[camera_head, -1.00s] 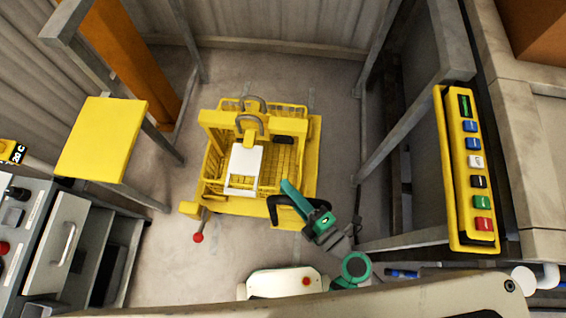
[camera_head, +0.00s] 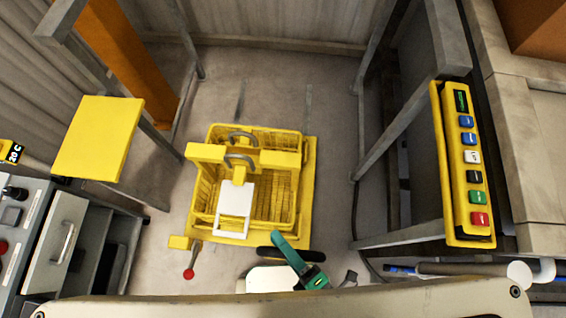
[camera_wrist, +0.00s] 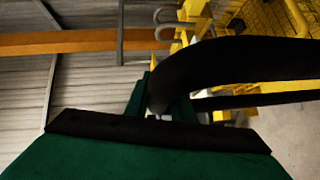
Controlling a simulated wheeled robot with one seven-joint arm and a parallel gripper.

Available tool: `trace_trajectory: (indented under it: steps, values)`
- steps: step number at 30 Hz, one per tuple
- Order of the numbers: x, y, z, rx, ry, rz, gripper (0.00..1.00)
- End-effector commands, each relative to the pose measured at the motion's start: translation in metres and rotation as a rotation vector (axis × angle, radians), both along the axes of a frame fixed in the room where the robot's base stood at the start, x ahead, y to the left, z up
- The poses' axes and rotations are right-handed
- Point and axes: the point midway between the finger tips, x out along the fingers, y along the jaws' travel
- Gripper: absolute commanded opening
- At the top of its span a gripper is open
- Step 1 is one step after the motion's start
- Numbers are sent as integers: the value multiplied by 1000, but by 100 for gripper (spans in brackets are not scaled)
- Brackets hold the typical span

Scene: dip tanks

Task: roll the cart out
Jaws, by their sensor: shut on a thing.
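The yellow cart (camera_head: 308,175) stands on the concrete floor between the frame posts, in the middle of the head view. It carries a yellow mesh basket (camera_head: 272,140) with grey hooks above it and a white plate in front. The cart's black handle (camera_head: 265,251) is at its near edge. My green gripper (camera_head: 284,246) is shut on this handle, at the near right of the cart. In the wrist view the handle (camera_wrist: 240,65) crosses as a thick black curve between the gripper fingers (camera_wrist: 160,98). The fingertips are partly hidden by the handle.
A lever with a red knob (camera_head: 189,273) sticks out at the cart's near left. Grey posts (camera_head: 397,140) and a yellow button panel (camera_head: 466,200) stand on the right. A yellow-topped stand (camera_head: 98,138) and a drawer cabinet (camera_head: 55,245) are on the left. Floor behind the cart is clear.

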Motion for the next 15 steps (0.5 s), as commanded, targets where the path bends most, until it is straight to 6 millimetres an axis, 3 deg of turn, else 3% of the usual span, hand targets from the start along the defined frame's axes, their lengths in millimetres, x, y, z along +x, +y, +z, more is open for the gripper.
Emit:
trace_trajectory:
  steps: [8, 9, 11, 15]
  values:
    - [-2, -2, -5, -6, 12, -5, 0]
    - [-2, -2, -5, -6, 12, -5, 26]
    - [-1, -2, -5, -4, 10, -4, 40]
    - [-1, -1, -3, -3, 7, -1, 40]
